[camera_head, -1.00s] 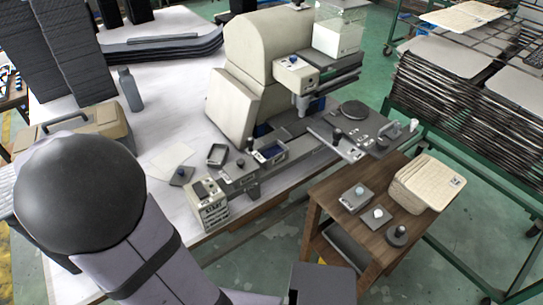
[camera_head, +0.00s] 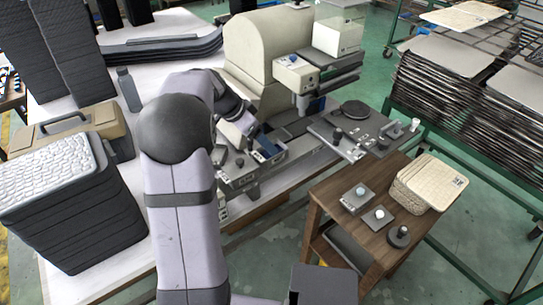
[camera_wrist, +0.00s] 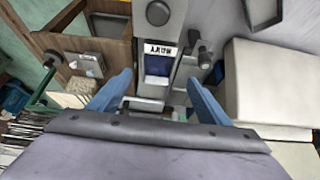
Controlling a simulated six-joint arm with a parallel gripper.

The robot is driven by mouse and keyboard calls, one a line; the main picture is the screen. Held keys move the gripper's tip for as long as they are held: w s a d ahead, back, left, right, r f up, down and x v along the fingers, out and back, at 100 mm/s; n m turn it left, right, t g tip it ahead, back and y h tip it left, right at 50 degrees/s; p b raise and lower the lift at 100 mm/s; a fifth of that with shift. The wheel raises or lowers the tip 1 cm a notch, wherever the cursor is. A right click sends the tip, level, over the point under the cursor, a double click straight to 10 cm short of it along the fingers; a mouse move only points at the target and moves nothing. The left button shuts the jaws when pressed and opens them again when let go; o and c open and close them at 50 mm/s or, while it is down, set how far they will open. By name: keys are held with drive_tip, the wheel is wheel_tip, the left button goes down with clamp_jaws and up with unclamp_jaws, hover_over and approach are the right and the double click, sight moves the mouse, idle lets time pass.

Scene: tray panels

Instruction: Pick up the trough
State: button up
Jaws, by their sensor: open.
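A small grey tray with a dark blue inside, which looks like the trough (camera_head: 268,151), sits on the long grey bed of the machine on the white table. In the wrist view the trough (camera_wrist: 158,66) shows its blue inside and a white label, between and beyond my two blue fingers. My gripper (camera_wrist: 158,92) is open, with nothing held. In the head view my wrist is just left of the trough, and my arm hides the gripper tips. I cannot tell how high the fingers are above the trough.
The cream machine (camera_head: 262,50) rises behind the bed. A beige toolbox (camera_head: 85,122) and a stack of dark trays (camera_head: 75,210) are on the left.

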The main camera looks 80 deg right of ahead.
drive_tip(key=shift+a+p+x, duration=0.1)
drive_tip(key=shift+p+x, duration=0.65)
drive_tip(key=shift+x, duration=1.05)
drive_tip(key=shift+a+p+x, duration=0.15)
drive_tip(key=shift+p+x, duration=0.6)
drive_tip(key=shift+x, duration=1.1)
drive_tip(key=c, duration=1.4)
drive_tip(key=shift+o, duration=0.2)
wheel_tip(320, 180, up, 10)
drive_tip(key=b, duration=0.2)
drive_tip(key=p, duration=0.2)
approach(278, 142)
drive_tip(key=shift+s+a+f, duration=1)
drive_tip(key=shift+s+a, duration=0.1)
drive_tip(key=shift+a, duration=0.15)
drive_tip(key=d+f+p, duration=0.1)
drive_tip(key=d, duration=0.1)
drive_tip(key=d+f+p, duration=0.1)
drive_tip(key=d+f, duration=0.1)
drive_tip(key=shift+w+d+f, duration=0.15)
drive_tip(key=shift+w+d, duration=0.05)
drive_tip(key=shift+d, duration=0.1)
drive_tip(key=d, duration=0.4)
drive_tip(key=shift+w+d+r+p, duration=0.15)
drive_tip(key=shift+w+r+p, duration=0.1)
drive_tip(key=shift+p, duration=0.05)
drive_tip(key=d+r, duration=0.3)
drive_tip(key=r, duration=0.3)
drive_tip(key=shift+w+r, duration=0.15)
drive_tip(key=shift+w, duration=0.1)
